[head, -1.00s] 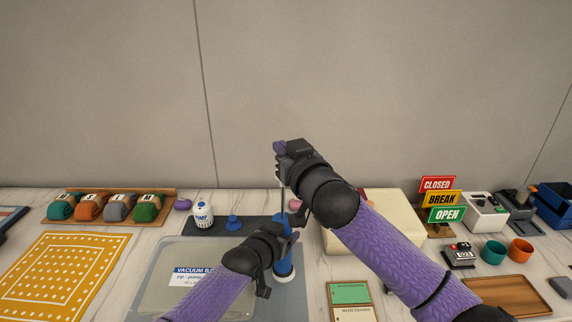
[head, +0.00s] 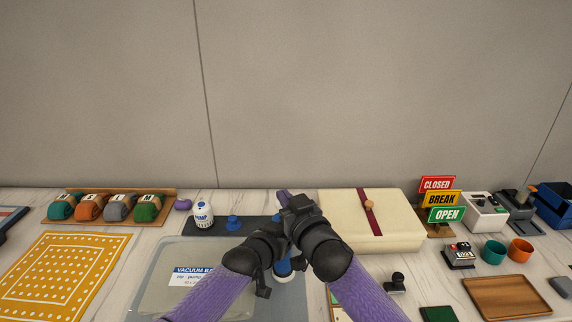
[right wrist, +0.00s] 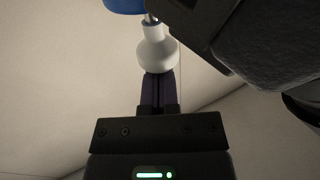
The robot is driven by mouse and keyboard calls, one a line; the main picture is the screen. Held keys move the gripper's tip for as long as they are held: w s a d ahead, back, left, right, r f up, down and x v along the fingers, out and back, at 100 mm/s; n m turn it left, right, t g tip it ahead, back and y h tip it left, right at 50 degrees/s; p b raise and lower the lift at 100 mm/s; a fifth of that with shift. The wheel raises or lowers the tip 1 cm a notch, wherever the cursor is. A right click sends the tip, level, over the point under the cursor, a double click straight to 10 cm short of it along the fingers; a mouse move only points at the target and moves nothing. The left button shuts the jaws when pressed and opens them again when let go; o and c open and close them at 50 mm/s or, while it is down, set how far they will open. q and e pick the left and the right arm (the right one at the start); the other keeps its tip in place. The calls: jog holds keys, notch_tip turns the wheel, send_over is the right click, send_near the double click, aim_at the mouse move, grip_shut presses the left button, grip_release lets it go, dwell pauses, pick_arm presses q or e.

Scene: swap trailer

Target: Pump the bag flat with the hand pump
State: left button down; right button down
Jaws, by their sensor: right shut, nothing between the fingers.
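The clear vacuum bag (head: 157,285) lies at lower left in the head view, its blue and white label partly covered by my left arm. The blue hand pump (head: 283,268) stands at the bag's right side, largely hidden behind my wrists.
A white bottle-like item (head: 203,215) and a blue knob (head: 234,223) are behind the bag. A cream box with a red strap (head: 394,215) stands right of the pump. Signs (head: 441,199), cups (head: 493,251) and a wooden tray (head: 500,297) are farther right.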

jog(key=shift+s+f, duration=0.1)
jog(key=shift+f, duration=0.65)
jog(key=shift+s+d+f, duration=0.1)
jog(key=shift+s+d, duration=0.05)
jog(key=shift+s, duration=0.2)
jog(key=v, duration=1.1)
jog(key=shift+r, duration=0.2)
